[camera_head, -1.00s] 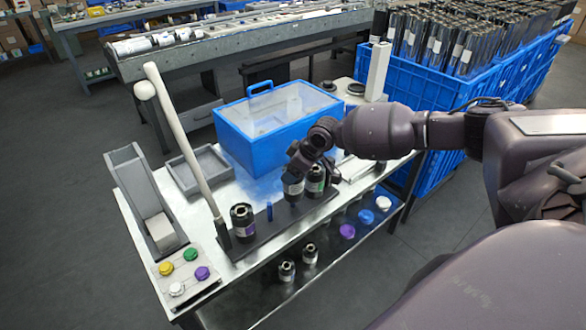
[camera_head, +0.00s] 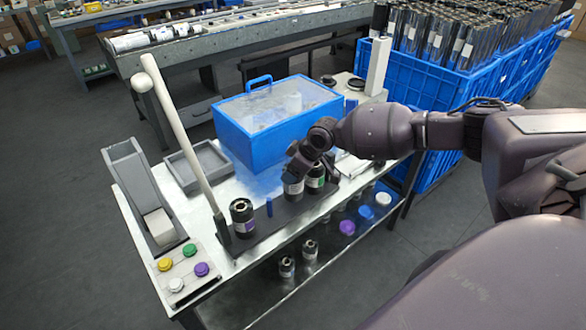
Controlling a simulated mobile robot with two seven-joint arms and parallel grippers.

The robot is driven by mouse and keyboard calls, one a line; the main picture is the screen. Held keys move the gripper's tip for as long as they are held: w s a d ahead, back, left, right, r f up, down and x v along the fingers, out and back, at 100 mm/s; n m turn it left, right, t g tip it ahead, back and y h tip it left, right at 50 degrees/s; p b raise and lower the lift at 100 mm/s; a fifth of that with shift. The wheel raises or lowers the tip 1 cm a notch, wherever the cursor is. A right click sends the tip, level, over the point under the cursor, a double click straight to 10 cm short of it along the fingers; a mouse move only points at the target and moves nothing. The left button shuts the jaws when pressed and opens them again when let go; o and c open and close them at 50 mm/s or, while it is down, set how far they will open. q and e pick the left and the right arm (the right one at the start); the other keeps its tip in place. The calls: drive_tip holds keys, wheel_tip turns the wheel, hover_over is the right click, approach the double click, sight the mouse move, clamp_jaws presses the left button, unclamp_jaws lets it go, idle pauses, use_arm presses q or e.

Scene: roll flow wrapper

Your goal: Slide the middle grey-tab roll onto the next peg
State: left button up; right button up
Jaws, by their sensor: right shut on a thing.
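The middle roll (camera_head: 293,188), black with a pale grey label, stands on the dark peg rail (camera_head: 268,222) between two other rolls. My right gripper (camera_head: 297,173) is shut on its top from above; its fingertips are partly hidden by the wrist. Whether the roll is raised off its peg I cannot tell. A bare blue peg (camera_head: 269,207) stands just left of it. A roll with a purple label (camera_head: 243,219) stands at the left end of the rail. A roll with a green label (camera_head: 316,178) stands close to the right. My left gripper is out of view.
A long pale lever (camera_head: 185,140) rises at the rail's left end. A blue lidded box (camera_head: 265,145) stands behind the rail, a grey tray (camera_head: 198,167) to its left. Coloured buttons (camera_head: 183,268) sit front left.

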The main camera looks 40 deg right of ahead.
drive_tip(key=shift+r, duration=0.1)
drive_tip(key=o, duration=1.1)
drive_tip(key=shift+c, duration=0.2)
drive_tip(key=o, duration=0.5)
